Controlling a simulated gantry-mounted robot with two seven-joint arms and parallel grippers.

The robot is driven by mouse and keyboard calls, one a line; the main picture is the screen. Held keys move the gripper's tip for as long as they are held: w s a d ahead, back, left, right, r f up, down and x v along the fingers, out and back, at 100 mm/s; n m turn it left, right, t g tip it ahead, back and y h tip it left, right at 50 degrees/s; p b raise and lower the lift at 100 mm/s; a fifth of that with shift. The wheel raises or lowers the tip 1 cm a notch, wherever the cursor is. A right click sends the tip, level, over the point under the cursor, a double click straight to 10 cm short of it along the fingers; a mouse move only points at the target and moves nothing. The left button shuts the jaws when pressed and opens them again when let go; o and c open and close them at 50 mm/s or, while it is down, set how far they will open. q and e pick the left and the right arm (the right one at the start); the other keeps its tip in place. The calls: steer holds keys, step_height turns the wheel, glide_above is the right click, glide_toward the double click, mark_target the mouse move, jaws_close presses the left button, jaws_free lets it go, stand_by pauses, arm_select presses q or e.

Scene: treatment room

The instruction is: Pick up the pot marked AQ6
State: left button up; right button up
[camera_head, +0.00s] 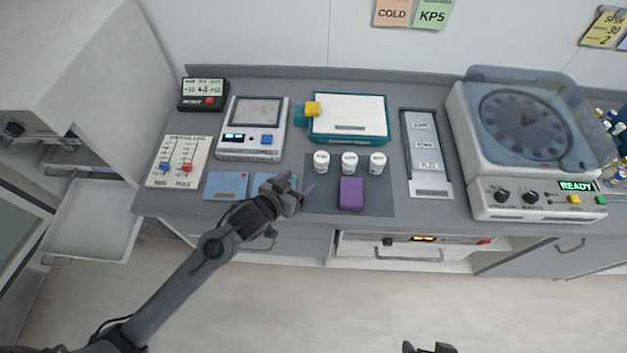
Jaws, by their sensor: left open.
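Three white pots stand upright in a row on a dark grey mat (379,202): a left pot (321,167), a middle pot (349,167) and a right pot (377,167). Each has dark lettering on its top, too small for me to read, so I cannot tell which is AQ6. My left gripper (297,184) is open and empty, with purple fingertips, left of and nearer than the left pot, apart from it. Only a small part of my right gripper (428,348) shows at the bottom edge; its jaws are unclear.
A purple block (351,194) lies in front of the pots. A teal-edged white device (348,117) with a yellow block is behind them. A labelled grey tray (431,185) and a centrifuge (535,202) stand right. Blue pads (226,186) lie left. An open drawer (92,215) juts out far left.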

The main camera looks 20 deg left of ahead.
mark_target(318, 161)
arm_select(q)
steer(key=shift+w+a+f+t+b, duration=0.15)
steer(key=shift+w+f+b, duration=0.25)
steer(key=shift+w+b, duration=0.2)
steer(key=shift+w+a+f+t+b, duration=0.15)
steer(key=shift+w+f+b, duration=0.25)
steer(key=shift+b, duration=0.25)
steer(key=shift+w+d+r+b, duration=0.1)
steer(key=shift+w+r+b, duration=0.1)
steer(key=shift+w+b, duration=0.45)
steer(key=x, duration=0.5)
steer(key=shift+w+r+b, duration=0.15)
steer(key=shift+w+b, duration=0.1)
steer(key=shift+b, duration=0.05)
steer(key=shift+w+d, duration=0.1)
steer(key=shift+w, duration=0.3)
steer(key=shift+b+x, duration=0.5)
steer(key=shift+x, duration=1.75)
steer(key=shift+d, duration=0.1)
arm_select(e)
step_height(318, 161, down, 7)
arm_select(q)
steer(key=shift+c, duration=0.2)
arm_select(e)
steer(key=shift+d, duration=0.1)
arm_select(q)
steer(key=c, duration=1.1)
arm_select(e)
steer(key=shift+w, duration=0.1)
